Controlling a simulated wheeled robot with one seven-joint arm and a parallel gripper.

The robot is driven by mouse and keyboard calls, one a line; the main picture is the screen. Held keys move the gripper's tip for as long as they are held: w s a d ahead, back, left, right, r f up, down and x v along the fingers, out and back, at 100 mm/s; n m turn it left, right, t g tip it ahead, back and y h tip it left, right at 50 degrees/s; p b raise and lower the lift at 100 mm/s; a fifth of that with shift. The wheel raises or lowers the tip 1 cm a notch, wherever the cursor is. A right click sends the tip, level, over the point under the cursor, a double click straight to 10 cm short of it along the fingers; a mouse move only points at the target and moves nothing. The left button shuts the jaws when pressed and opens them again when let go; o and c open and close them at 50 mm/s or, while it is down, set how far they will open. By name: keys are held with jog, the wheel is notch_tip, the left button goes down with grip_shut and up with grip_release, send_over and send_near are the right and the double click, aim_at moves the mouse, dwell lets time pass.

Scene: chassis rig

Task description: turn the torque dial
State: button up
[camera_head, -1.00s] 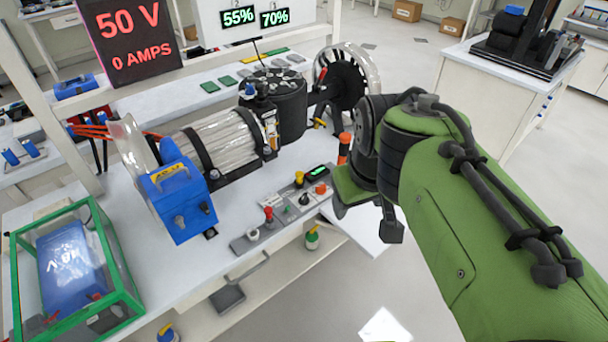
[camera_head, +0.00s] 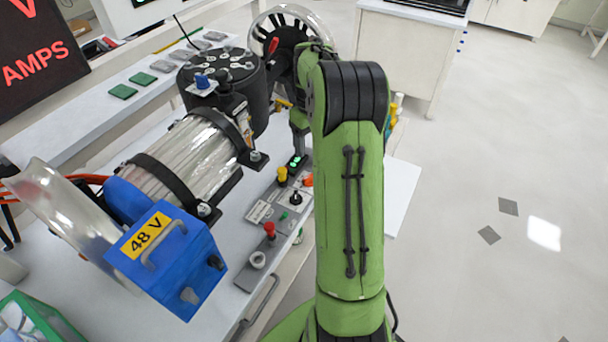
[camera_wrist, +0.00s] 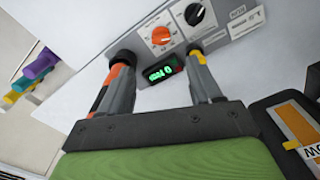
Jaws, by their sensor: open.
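A grey control panel (camera_head: 262,211) lies along the table edge. In the wrist view it shows an orange dial (camera_wrist: 160,36) and a black dial (camera_wrist: 194,14), both on white scales. I cannot read which is the torque dial. In the head view the orange dial (camera_head: 308,180) is partly behind my arm, and the black dial (camera_head: 295,198) is clear of it. My gripper (camera_wrist: 159,60) is open and empty, its fingers apart and pointing toward the panel. The orange dial appears beyond the gap between the fingertips.
A small green-lit display (camera_wrist: 162,73) shows between the fingers. The panel also has a yellow knob (camera_head: 283,174) and a red knob (camera_head: 269,229). A motor with a blue 48 V box (camera_head: 168,262) stands left of the panel. Open floor (camera_head: 480,180) is on the right.

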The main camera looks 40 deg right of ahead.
aim_at(309, 177)
notch_tip(309, 177, down, 13)
jog(key=b, duration=0.4)
jog(key=shift+w+a+r, duration=0.1)
jog(key=shift+w+r, duration=0.05)
jog(key=c, duration=1)
jog(key=shift+c, duration=0.2)
